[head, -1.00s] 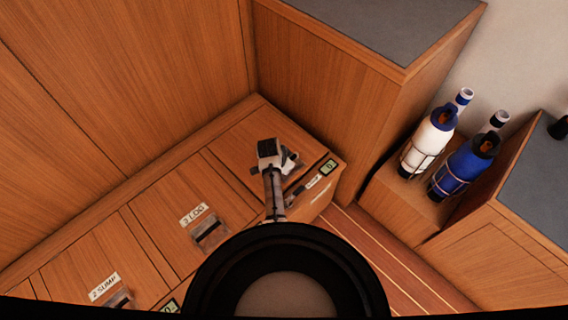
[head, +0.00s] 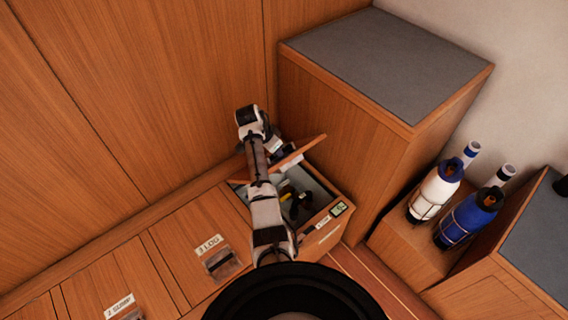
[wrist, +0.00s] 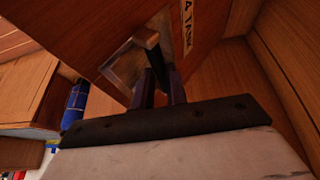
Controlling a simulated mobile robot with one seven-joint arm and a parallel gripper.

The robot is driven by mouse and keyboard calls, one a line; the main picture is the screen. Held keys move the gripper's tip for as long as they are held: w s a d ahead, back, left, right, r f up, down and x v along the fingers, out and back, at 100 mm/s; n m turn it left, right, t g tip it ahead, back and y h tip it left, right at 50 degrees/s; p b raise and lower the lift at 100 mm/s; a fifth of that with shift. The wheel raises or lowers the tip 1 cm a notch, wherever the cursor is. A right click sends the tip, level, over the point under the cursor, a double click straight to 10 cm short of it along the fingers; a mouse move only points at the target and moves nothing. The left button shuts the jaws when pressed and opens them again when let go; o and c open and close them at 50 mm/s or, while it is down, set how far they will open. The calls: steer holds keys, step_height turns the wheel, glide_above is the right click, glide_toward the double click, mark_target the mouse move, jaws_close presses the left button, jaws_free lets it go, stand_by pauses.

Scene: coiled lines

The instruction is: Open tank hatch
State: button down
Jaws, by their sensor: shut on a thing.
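The tank hatch (head: 308,146) is a wooden lid at the right end of the bench. It is raised and steeply tilted, with the compartment (head: 321,186) below it uncovered. My gripper (head: 277,150) is at the lid, partly hidden by my arm in the head view. In the wrist view the lid (wrist: 88,35) bears a label (wrist: 189,22) reading "4 TANK". There my gripper's fingers (wrist: 160,88) are shut on the hatch handle (wrist: 148,40), a small bar in a recessed metal plate.
Dark and yellow items (head: 295,203) lie inside the compartment. The closed 3 LOG hatch (head: 188,258) is to the left. A grey-topped cabinet (head: 385,65) stands close on the right. A white bottle (head: 436,193) and a blue bottle (head: 468,218) are further right.

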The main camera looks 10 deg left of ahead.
steer(key=shift+w+a+f, duration=0.1)
steer(key=shift+w+a, duration=0.15)
steer(key=shift+a, duration=0.25)
steer(key=shift+w+a+f, duration=0.1)
steer(key=shift+w+a, duration=0.15)
steer(key=shift+a, duration=0.2)
steer(key=c, duration=1.7)
jaws_free()
steer(key=shift+c, duration=0.2)
steer(key=o, duration=0.3)
steer(key=shift+w+a+f, duration=0.15)
steer(key=shift+w+f, duration=0.2)
steer(key=shift+f, duration=0.1)
steer(key=shift+o, duration=0.2)
steer(key=shift+s+r, duration=0.1)
steer(key=shift+r, duration=0.35)
steer(key=shift+d+f, duration=0.1)
steer(key=shift+d, duration=0.1)
steer(key=shift+r, duration=0.2)
